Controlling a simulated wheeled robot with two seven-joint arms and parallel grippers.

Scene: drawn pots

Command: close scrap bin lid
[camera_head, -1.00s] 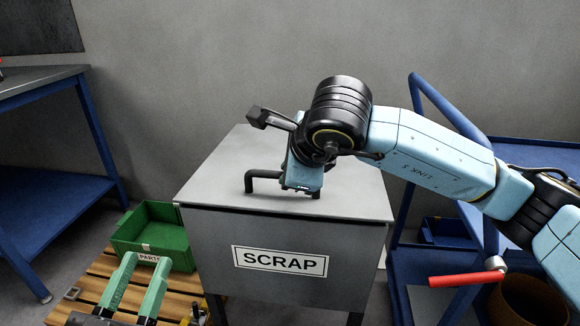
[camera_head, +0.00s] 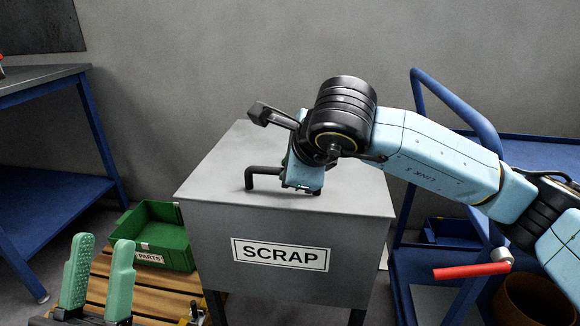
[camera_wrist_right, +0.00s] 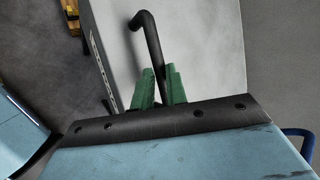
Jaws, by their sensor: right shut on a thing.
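The grey scrap bin (camera_head: 205,240), labelled SCRAP, stands in the middle of the head view. Its lid (camera_head: 222,170) lies flat across the top, with no gap that I can see at the front. A dark bar handle (camera_head: 262,172) rises from the lid; it also shows in the right wrist view (camera_wrist_right: 150,35). My right gripper (camera_wrist_right: 161,72) is shut on this handle with its green fingers on either side. In the head view its fingers are hidden by my wrist. My left gripper (camera_head: 103,242) is open and empty at the lower left, apart from the bin.
A green parts box (camera_head: 155,240) sits on a wooden pallet (camera_head: 150,285) left of the bin. A blue-framed workbench (camera_head: 45,85) stands at the far left. A blue cart (camera_head: 425,85) with a red-handled bar (camera_head: 470,271) is close on the right. A wall is behind.

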